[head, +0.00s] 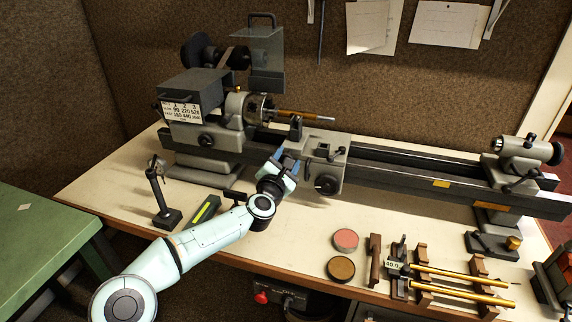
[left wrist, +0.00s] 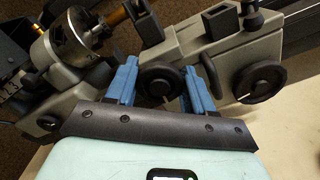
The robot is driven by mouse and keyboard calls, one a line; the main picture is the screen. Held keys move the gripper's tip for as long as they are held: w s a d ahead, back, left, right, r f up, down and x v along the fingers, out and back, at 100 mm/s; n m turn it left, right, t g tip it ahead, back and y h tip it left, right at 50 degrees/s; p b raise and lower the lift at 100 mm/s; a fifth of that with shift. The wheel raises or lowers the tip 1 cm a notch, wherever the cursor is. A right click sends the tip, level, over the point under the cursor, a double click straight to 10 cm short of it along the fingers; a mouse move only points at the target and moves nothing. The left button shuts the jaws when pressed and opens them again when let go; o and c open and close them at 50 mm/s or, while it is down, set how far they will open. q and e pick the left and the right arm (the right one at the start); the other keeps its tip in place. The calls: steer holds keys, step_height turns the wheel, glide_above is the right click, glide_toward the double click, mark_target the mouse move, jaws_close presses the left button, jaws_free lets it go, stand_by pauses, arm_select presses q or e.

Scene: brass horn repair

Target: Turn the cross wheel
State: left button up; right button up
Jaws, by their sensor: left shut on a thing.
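The lathe's carriage (head: 325,152) sits on the bed near the headstock. The cross wheel (left wrist: 161,80), a round black handwheel, shows in the left wrist view between my two blue fingers. My left gripper (left wrist: 161,88) is shut on it, one finger on each side. In the head view my left gripper (head: 284,164) reaches the left side of the carriage, and its own body hides the held wheel. A second black handwheel (head: 327,184) is on the carriage front, clear of the fingers; it also shows in the left wrist view (left wrist: 262,82). My right gripper is not in view.
The chuck (left wrist: 75,38) with a brass rod is close left of the fingers. The tailstock (head: 525,152) stands at the right end. A black stand (head: 166,214), two round tins (head: 343,255) and brass rods on brown rests (head: 460,285) lie on the bench front.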

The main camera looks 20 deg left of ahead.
arm_select(q)
steer(key=m+b, duration=0.1)
steer(key=m, duration=0.2)
steer(key=shift+d+m, duration=0.1)
steer(key=shift+m, duration=0.3)
steer(key=m, duration=0.3)
steer(key=shift+m, duration=0.3)
steer(key=m, duration=0.3)
steer(key=shift+m+b, duration=0.3)
steer(key=shift+m, duration=0.1)
steer(key=m, duration=0.4)
steer(key=shift+f+m, duration=0.15)
steer(key=shift+m, duration=0.15)
steer(key=o, duration=1)
steer(key=shift+s, duration=0.1)
